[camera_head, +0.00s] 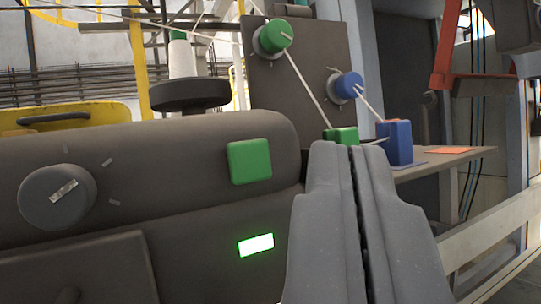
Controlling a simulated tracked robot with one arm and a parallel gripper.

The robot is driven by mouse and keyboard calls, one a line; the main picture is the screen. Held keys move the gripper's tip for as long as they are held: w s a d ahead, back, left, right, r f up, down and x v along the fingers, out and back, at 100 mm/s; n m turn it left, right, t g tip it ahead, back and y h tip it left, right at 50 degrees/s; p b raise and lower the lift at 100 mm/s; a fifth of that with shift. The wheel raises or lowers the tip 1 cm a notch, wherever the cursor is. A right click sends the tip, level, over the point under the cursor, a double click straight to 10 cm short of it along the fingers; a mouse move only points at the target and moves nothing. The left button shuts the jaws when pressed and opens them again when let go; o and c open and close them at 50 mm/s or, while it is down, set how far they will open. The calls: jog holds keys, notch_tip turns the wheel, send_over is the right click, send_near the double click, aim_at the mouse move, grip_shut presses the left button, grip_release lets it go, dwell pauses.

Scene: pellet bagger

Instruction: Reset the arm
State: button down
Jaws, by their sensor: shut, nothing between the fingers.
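My gripper (354,150) is shut and empty, seen from behind at the lower right of the view. Its two grey fingers lie side by side with only a thin dark line between them. Left of it is a dark grey control panel (200,215) with a square green button (249,161), a lit green-edged indicator (256,245) and a round dial (57,197). The fingers stand in front of the panel's right end and hide part of it. I cannot tell whether they touch it.
Behind stands a plate (300,75) with a green knob (273,37) and a blue knob (347,85). A blue block (397,142) and a green block (342,135) sit near a ledge (445,161). A red frame (442,70) hangs at right. A beam (500,222) runs along the lower right.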

jog(key=shift+s+d+r, duration=0.1)
jog(key=shift+s+d, duration=0.05)
jog(key=shift+s, duration=0.35)
jog(key=s+a+r+n+g+y+p, duration=0.1)
jog(key=s+a+r+n+y+p, duration=0.2)
jog(key=r, duration=0.7)
jog(key=s+r+n+g+y+p, duration=0.15)
jog(key=r+y, duration=0.35)
jog(key=r, duration=0.5)
jog(key=s+d+r+n+g+p, duration=0.1)
jog(key=s+r, duration=0.3)
jog(key=s, duration=0.4)
jog(key=s+d+r+n+g+p, duration=0.1)
jog(key=s+d+r+g, duration=0.1)
jog(key=s, duration=0.7)
notch_tip(320, 180, up, 3)
jog(key=shift+f+g+p, duration=0.15)
jog(key=shift+g+p, duration=0.2)
jog(key=shift+g, duration=0.4)
